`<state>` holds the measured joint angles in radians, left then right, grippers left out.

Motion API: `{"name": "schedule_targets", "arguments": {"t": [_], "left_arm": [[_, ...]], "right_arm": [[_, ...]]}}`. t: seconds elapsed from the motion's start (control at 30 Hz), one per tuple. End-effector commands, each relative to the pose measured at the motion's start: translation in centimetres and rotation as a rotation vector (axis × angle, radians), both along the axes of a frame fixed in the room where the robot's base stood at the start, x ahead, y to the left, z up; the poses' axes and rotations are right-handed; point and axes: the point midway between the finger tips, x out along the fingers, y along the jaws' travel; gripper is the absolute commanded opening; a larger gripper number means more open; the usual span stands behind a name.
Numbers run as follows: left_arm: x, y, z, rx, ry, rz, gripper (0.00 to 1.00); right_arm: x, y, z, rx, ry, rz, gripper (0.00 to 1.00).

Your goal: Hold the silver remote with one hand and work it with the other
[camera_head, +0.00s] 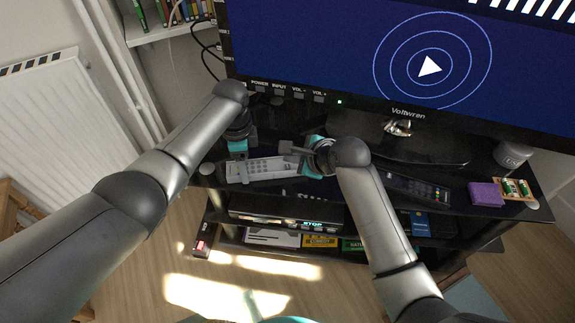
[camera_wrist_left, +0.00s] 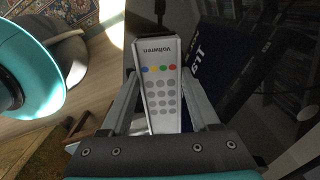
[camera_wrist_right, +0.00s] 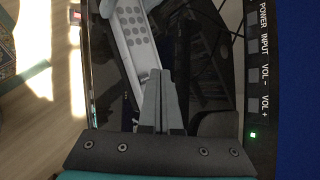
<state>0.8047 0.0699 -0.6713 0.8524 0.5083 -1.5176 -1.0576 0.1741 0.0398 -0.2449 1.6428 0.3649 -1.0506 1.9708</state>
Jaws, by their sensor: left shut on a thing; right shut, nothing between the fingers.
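The silver remote (camera_head: 262,170) is light grey, with rows of round buttons and several coloured ones. My left gripper (camera_head: 241,160) is shut on it; in the left wrist view one finger lies along each long side of the remote (camera_wrist_left: 162,105). My right gripper (camera_head: 286,149) is shut and empty close by the remote's right part. In the right wrist view its joined fingertips (camera_wrist_right: 159,74) are near the end of the remote (camera_wrist_right: 136,38); I cannot tell whether they touch it.
A large TV (camera_head: 330,50) stands behind, with labelled buttons on its lower edge. On the dark stand are a dark remote (camera_head: 415,188), a purple box (camera_head: 486,194) and a mug (camera_head: 512,154). A player (camera_head: 285,212) sits on the shelf below. A radiator (camera_head: 60,120) is at left.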

Motion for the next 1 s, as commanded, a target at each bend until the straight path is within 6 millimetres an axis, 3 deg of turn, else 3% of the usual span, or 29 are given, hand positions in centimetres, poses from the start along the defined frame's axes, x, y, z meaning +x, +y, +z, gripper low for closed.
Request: {"name": "schedule_targets", "arguments": {"t": [0.4,1.0], "left_arm": [[0.0,0.0,0.0,-0.001,-0.001,0.0,0.0],[0.0,0.0,0.0,-0.001,-0.001,0.0,0.0]], "right_arm": [[0.1,0.0,4.0,0.002,-0.004,-0.001,0.0],[0.0,0.0,4.2,0.0,-0.002,-0.001,0.0]]}}
